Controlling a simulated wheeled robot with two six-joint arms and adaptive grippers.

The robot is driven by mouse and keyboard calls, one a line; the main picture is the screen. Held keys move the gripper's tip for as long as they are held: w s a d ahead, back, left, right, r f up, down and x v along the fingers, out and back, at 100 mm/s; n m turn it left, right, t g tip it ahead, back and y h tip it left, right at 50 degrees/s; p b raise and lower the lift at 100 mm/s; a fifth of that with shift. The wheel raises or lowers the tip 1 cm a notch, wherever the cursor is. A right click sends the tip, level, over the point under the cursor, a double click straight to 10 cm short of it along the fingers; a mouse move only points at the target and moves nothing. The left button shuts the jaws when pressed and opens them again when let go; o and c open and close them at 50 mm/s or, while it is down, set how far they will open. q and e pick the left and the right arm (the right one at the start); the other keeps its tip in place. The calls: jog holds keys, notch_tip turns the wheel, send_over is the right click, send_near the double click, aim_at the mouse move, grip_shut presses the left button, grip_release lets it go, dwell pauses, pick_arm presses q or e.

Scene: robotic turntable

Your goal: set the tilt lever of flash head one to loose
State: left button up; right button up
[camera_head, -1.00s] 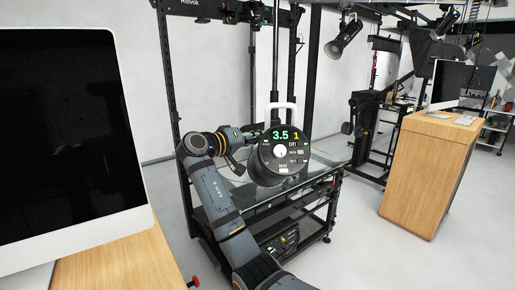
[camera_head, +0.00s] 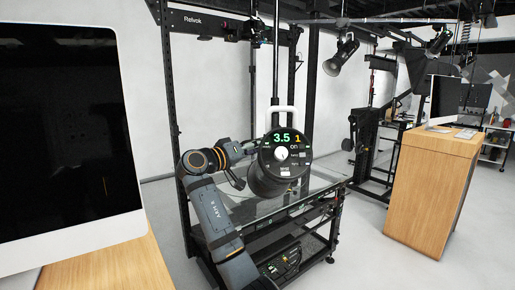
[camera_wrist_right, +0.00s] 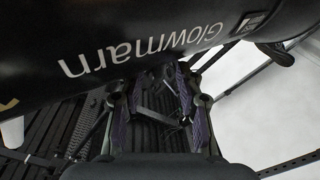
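Flash head one, which I take to be the black cylinder (camera_head: 280,172) with a lit back panel reading 3.5 and 1, hangs in the middle of the head view. A white handle loop (camera_head: 283,113) rises above it. An arm that looks like my right one reaches up to its left side. The flash head's dark body (camera_wrist_right: 100,42), lettered "Glowmarn", fills the top of the right wrist view. My right gripper (camera_wrist_right: 155,95) is below that body with its fingers apart. I cannot make out the tilt lever or its setting. My left gripper is out of view.
A black rack (camera_head: 168,100) with a glass shelf (camera_head: 265,207) stands around and below the flash head. A monitor (camera_head: 68,130) on a wooden desk is close at left. A wooden cabinet (camera_head: 430,190) stands at right. Grey floor (camera_head: 365,255) is free between them.

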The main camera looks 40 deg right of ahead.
jog(key=shift+r, duration=0.1)
jog(key=shift+r+p, duration=0.15)
jog(key=shift+p, duration=0.3)
jog(key=r+n+y+p, duration=0.1)
jog(key=p, duration=0.4)
jog(key=r+n+y+p, duration=0.1)
jog(key=n+p, duration=0.1)
jog(key=p, duration=0.3)
jog(key=shift+s+a+r+g+y, duration=0.1)
jog(key=shift+s+r+g+y, duration=0.1)
jog(key=shift+g+y, duration=0.15)
jog(key=f+b+v, duration=0.2)
jog(key=b+v, duration=0.3)
jog(key=v, duration=0.3)
jog(key=s+a+f+n+t+y, duration=0.1)
jog(key=s+f+n+t+y, duration=0.1)
jog(key=f, duration=1.3)
jog(key=s+a+f+n+t+y, duration=0.2)
jog(key=s+f+n+y, duration=0.1)
jog(key=f, duration=1.2)
jog(key=shift+f+y+p, duration=0.2)
jog(key=shift+y+p, duration=0.1)
jog(key=shift+y, duration=0.45)
